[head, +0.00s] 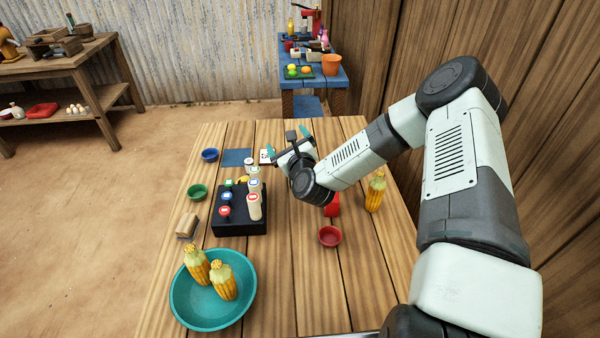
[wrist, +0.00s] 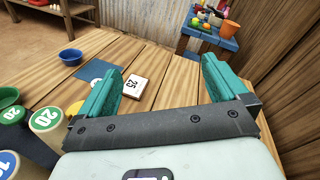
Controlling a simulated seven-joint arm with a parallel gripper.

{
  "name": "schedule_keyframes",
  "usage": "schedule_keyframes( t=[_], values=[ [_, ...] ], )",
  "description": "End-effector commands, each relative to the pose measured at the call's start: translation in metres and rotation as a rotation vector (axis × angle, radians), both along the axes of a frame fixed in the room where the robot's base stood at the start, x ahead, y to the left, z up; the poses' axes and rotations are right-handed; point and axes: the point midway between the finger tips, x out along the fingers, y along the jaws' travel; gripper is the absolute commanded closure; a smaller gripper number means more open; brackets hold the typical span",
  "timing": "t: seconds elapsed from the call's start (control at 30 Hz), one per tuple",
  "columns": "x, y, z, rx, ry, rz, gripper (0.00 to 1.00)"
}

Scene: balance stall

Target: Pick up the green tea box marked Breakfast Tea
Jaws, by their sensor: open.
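I cannot make out a green tea box marked Breakfast Tea in either view; my arm covers part of the table in the head view. My gripper (head: 291,144) is open, with teal fingers, over the far part of the wooden table (head: 312,255). In the wrist view the gripper (wrist: 162,75) has nothing between its fingers. A white numbered card (wrist: 131,88) lies beyond the left finger. A red object (head: 332,204), partly hidden by my arm, stands near the table's middle right; I cannot tell what it is.
A black rack (head: 231,222) holds several coloured-topped pegs. A teal bowl (head: 213,318) holds two corn-like cobs; another cob (head: 376,193) stands at right. Small blue (head: 209,155), green (head: 197,192) and red (head: 330,237) bowls and a blue mat (head: 237,157) are on the table. A wooden wall is at right.

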Motion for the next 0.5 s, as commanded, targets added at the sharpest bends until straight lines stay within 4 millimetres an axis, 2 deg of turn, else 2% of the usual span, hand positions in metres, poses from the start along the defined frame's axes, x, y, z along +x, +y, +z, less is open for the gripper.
schedule_keyframes(
  t=[0.03, 0.2, 0.33, 0.5],
  values=[
    [-0.001, -0.007, -0.011, 0.1, -0.003, -0.057, 0.0],
    [-0.004, -0.027, -0.028, 0.344, -0.037, -0.203, 0.0],
    [-0.006, -0.034, -0.034, 0.418, -0.051, -0.25, 0.0],
    [-0.006, -0.034, -0.05, 0.428, -0.053, -0.255, 0.0]
  ],
)
